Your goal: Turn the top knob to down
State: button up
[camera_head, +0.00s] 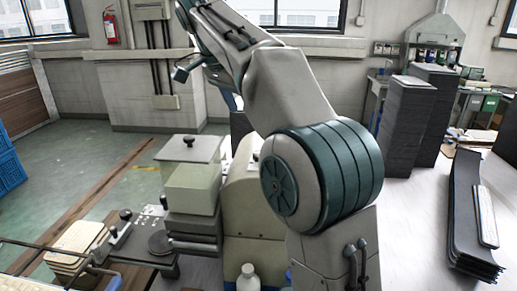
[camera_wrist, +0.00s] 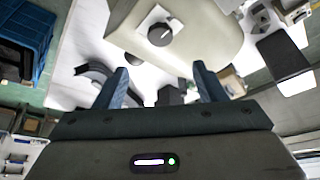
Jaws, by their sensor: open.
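A dark round knob (camera_wrist: 161,34) sits on a white square plate on a cream rounded housing (camera_wrist: 205,45) in the upper middle of the wrist view. I cannot tell which way the knob points or whether it is the top one. My gripper (camera_wrist: 159,76) is open and empty, its two blue-grey fingers apart. The knob appears beyond the fingertips, between them in the picture, and is not touched. In the head view my arm rises to the upper left, and a cream machine (camera_head: 240,195) stands partly hidden behind it; no such plated knob is clear there.
A cream box (camera_head: 192,188) and a lidded unit with a small black handle (camera_head: 188,141) stand left of the machine. A white bottle (camera_head: 248,278) stands in front. Dark stacked sheets (camera_head: 403,125) stand at right. Blue crates (camera_head: 10,165) are at far left, with open floor between.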

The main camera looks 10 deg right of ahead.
jog(key=x, duration=1.3)
jog(key=shift+w+d+f+b, duration=0.1)
jog(key=shift+d+f+b, duration=0.05)
jog(key=shift+f+b, duration=0.2)
jog(key=c, duration=1)
jog(key=shift+o, duration=0.2)
